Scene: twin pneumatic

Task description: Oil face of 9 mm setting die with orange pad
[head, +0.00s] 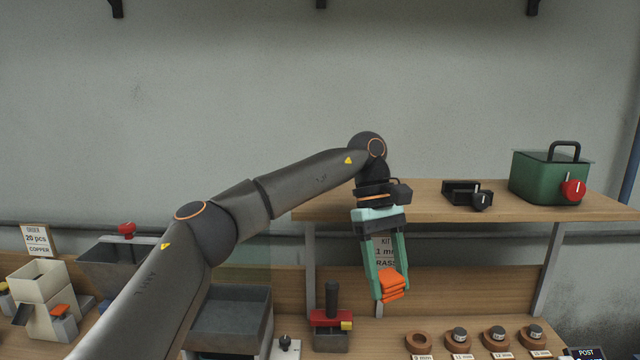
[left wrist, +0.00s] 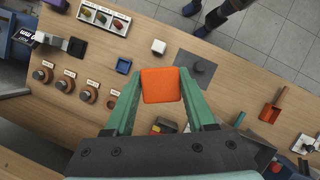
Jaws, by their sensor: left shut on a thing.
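My left gripper (head: 390,280) is shut on the orange pad (head: 393,288), raised in front of the wooden shelf. In the left wrist view the pad (left wrist: 160,86) is a rounded orange square between the green fingers. The brown ring stand labelled 9 mm (head: 418,342) is at the front edge of the head view, below and right of the gripper; its middle looks empty. In the left wrist view a grey square plate (left wrist: 208,74) carries a small dark round piece (left wrist: 198,67); I cannot tell if this is the 9 mm die. My right gripper is not in view.
Several ring stands with dies (head: 460,337) run along the bench. A red and black tool (head: 331,322) stands left of them.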

